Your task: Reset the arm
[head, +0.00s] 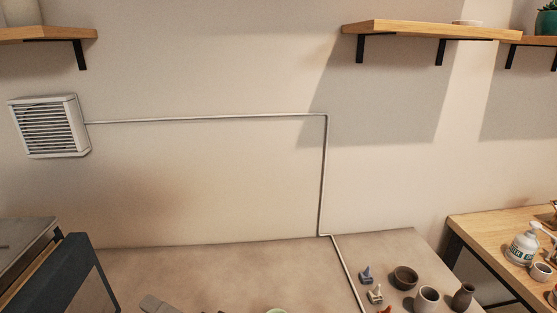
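Neither my arm nor my gripper can be made out in the head view. A grey piece (157,305) shows at the bottom edge, left of the middle, cut off by the frame; I cannot tell what it is. The brown-grey table top (220,270) runs along the bottom.
A dark panel (60,275) stands at the lower left. A wooden side table (480,230) at the right holds a white pump bottle (522,245). Wall shelves (430,30) and a white vent (48,126) are above. The table's middle back looks clear.

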